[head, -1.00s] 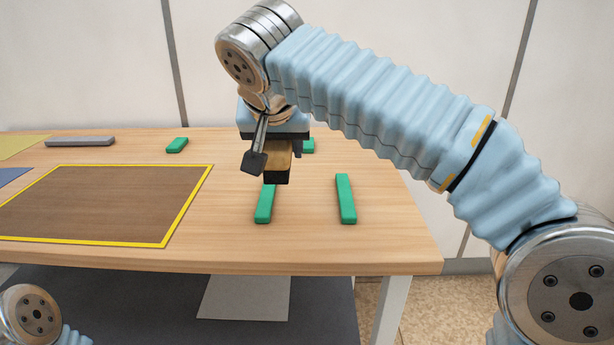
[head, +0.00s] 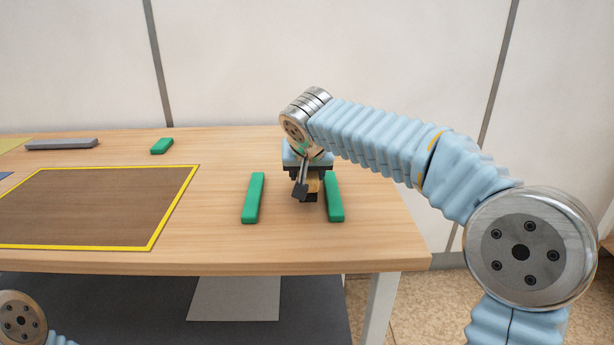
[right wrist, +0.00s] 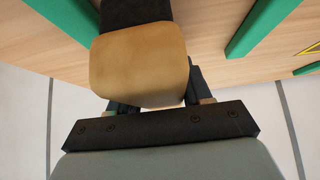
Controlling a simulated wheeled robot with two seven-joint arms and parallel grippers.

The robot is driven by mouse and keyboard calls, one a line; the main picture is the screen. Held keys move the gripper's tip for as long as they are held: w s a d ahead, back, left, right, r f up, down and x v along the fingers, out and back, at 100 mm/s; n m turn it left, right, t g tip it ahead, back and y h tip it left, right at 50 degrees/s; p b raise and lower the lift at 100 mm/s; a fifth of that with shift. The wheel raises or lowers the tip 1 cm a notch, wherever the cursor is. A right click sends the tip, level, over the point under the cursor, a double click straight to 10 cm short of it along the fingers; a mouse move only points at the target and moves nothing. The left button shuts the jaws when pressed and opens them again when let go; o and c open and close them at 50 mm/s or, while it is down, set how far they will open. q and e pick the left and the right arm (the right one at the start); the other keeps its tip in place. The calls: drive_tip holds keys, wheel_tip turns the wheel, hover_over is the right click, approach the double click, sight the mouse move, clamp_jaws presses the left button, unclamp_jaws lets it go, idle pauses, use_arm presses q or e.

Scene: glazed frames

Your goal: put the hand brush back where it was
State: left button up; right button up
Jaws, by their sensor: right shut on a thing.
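The hand brush (head: 313,187) has a tan wooden body and a dark end pointing down. My right gripper (head: 310,182) is shut on it and holds it between two long green bars, the left bar (head: 253,198) and the right bar (head: 335,198), nearer the right one. I cannot tell whether its dark end touches the table. In the right wrist view the tan body (right wrist: 140,65) sits between the fingers, with the dark part beyond it and green bars on both sides. My left gripper is out of view.
On the wooden table (head: 215,235) lie a brown area with a yellow border (head: 90,205), a small green block (head: 162,146) and a grey bar (head: 62,144) at the back. The table's right edge is near my right arm. Bare wood lies left of the green bars.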

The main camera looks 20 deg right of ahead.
drive_tip(key=shift+f, duration=0.5)
drive_tip(key=shift+f+b, duration=0.65)
drive_tip(key=o, duration=1.2)
drive_tip(key=shift+r, duration=0.1)
